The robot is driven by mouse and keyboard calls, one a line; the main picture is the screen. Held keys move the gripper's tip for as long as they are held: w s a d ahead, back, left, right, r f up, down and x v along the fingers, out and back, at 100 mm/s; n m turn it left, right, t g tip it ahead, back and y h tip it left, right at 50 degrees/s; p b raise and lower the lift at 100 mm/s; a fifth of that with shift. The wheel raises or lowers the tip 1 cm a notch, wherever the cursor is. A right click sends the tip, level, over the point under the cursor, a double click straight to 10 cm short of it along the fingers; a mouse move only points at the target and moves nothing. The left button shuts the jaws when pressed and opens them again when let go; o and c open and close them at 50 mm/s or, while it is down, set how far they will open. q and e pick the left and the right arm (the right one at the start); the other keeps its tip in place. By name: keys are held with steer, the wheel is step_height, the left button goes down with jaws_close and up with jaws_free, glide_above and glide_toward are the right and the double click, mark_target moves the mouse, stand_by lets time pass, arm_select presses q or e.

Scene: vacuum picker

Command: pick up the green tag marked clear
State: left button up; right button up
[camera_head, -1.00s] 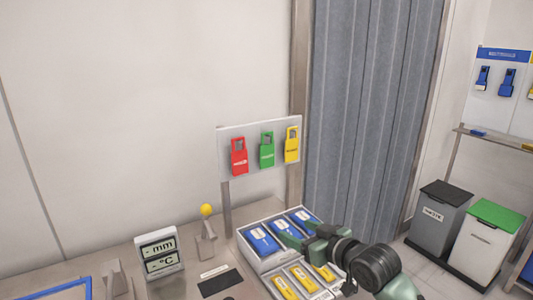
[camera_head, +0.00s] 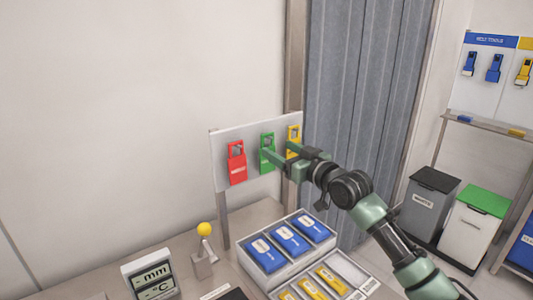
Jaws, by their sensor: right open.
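The green tag (camera_head: 266,162) hangs in the middle of a pale board (camera_head: 221,160), between a red tag (camera_head: 237,170) and a yellow tag (camera_head: 293,134). Its lettering is too small to read here. My right gripper (camera_head: 278,152) is open at the board, with one finger in front of the green tag and the other over the yellow tag. The fingers hide part of both tags. I cannot tell whether a finger touches the green tag. My left gripper is not in view.
Below the board stands a tray (camera_head: 268,286) with blue and yellow packs. A yellow-knobbed lever (camera_head: 204,230) and a display reading mm and °C (camera_head: 150,277) stand to its left. A grey curtain (camera_head: 360,90) hangs behind my arm. Two bins (camera_head: 428,205) stand at the right.

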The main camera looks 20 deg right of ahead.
mark_target(271, 145)
steer(key=p+x, duration=0.1)
steer(key=x, duration=0.3)
steer(key=shift+w+p, duration=0.1)
steer(key=shift+p, duration=0.3)
steer(key=shift+w+a+f, duration=0.1)
steer(key=shift+w+a, duration=0.05)
steer(key=shift+w, duration=0.15)
steer(key=c, duration=1)
steer(key=shift+c, duration=1)
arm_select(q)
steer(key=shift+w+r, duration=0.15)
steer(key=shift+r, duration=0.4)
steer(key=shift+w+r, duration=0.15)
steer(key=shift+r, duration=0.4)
